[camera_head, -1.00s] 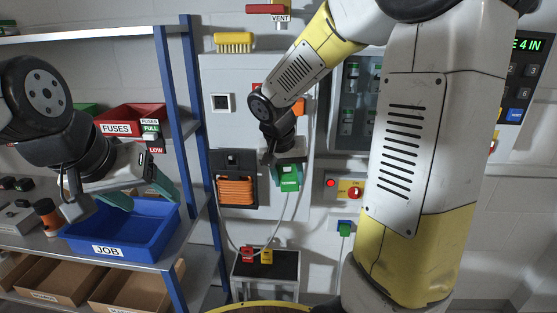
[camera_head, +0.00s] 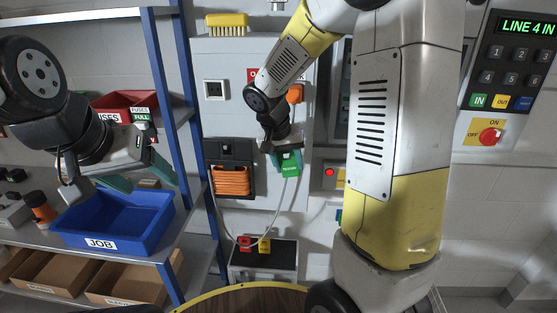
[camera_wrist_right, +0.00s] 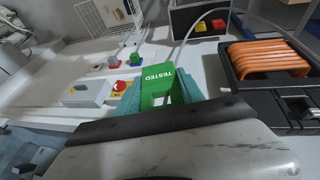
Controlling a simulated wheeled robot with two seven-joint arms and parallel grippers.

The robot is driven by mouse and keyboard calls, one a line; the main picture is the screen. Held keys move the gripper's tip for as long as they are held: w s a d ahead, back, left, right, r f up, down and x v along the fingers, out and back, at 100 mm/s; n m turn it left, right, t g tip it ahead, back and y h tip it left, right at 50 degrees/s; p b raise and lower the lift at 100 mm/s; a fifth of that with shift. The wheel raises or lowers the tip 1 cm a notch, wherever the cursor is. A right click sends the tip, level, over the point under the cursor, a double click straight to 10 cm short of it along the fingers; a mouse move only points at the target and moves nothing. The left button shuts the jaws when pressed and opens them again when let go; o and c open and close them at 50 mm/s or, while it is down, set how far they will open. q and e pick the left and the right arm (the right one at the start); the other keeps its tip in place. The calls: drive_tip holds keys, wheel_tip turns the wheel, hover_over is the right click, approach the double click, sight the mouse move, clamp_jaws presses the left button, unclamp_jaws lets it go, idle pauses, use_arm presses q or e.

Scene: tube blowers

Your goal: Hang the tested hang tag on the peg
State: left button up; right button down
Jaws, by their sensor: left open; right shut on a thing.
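The green hang tag with white lettering (camera_head: 290,163) is between the fingers of my right gripper (camera_head: 281,150), in front of the wall panel. In the right wrist view the tag (camera_wrist_right: 157,84) reads "TESTED" and sits between the teal fingers, which are shut on it. I cannot make out the peg in either view. My left gripper (camera_head: 142,176) is open and empty, above the blue JOB bin (camera_head: 140,250) on the shelf at the left.
A coiled orange cable (camera_head: 231,180) hangs on the panel left of the tag. A pale hose loops down to a dark-topped box (camera_head: 262,257) with red and yellow fittings. A keypad (camera_head: 515,65) and a red rotary switch (camera_head: 489,137) are at the right.

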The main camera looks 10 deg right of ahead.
drive_tip(key=shift+w+d+f, duration=0.15)
drive_tip(key=shift+w+d, duration=0.15)
drive_tip(key=shift+w, duration=0.65)
drive_tip(key=shift+w+d+f, duration=0.15)
drive_tip(key=shift+w+d, duration=0.1)
drive_tip(key=shift+w, duration=0.65)
drive_tip(key=shift+w+d+f, duration=0.15)
drive_tip(key=shift+w+d, duration=0.15)
drive_tip(key=shift+w, duration=0.65)
drive_tip(key=c, duration=0.7)
unclamp_jaws()
drive_tip(key=shift+o, duration=0.2)
